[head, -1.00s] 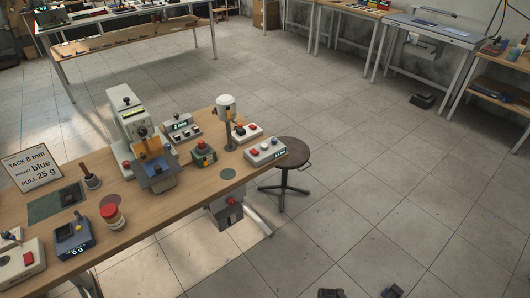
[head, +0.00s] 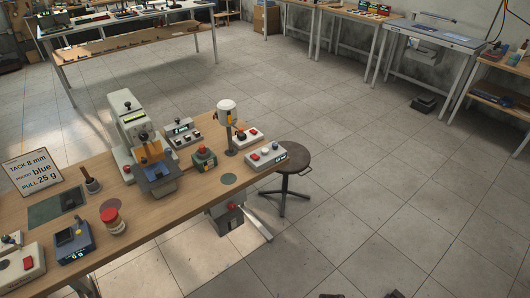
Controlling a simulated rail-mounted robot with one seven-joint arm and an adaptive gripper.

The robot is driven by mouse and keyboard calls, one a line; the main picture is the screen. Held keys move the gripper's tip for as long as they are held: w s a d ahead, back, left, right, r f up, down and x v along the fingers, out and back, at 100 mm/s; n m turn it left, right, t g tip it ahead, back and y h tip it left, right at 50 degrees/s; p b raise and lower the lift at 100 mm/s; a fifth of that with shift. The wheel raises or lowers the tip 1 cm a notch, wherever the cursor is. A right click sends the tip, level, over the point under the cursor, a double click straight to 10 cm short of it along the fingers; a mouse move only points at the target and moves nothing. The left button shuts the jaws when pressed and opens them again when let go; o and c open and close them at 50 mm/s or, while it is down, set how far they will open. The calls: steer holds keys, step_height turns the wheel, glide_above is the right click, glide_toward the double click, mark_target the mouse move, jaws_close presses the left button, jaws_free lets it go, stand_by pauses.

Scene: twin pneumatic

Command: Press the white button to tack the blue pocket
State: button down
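A low pale control box (head: 267,162) stands at the table's right end. I cannot tell whether this blue piece is the pocket. Two dark shapes, perhaps the fingertips of my gripper (head: 362,296), just show at the bottom edge, far from the table and apart from every button. Most of them is cut off, so their opening is unclear.
A sign (head: 32,173) reads tack 8 mm, pocket blue, pull 25 g.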

stand_by(0.9)
steer(key=w+a+r+n+t+h, duration=0.1)
steer(key=w+a+r+t, duration=0.2)
steer(key=w, duration=1)
steer(key=w+a+r+n+t+h, duration=0.1)
steer(key=w+a+r, duration=0.35)
steer(key=w, duration=0.75)
steer(key=w+a+r+n+t, duration=0.1)
steer(key=w+a+r+t, duration=0.25)
steer(key=w, duration=0.95)
steer(key=w+a+r+t+h, duration=0.1)
steer(key=w+a+r, duration=0.4)
steer(key=w+r, duration=0.5)
steer(key=w+a+r+t+h, duration=0.1)
steer(key=w+a+r+t, duration=0.2)
steer(key=w+r, duration=0.8)
steer(key=w+a+r+m+t+h+p, duration=0.1)
steer(key=w+a+r+t, duration=0.2)
steer(key=w+a+r, duration=0.4)
steer(key=w+r, duration=0.4)
steer(key=w, duration=0.1)
steer(key=shift+a, duration=0.4)
steer(key=shift+f, duration=0.1)
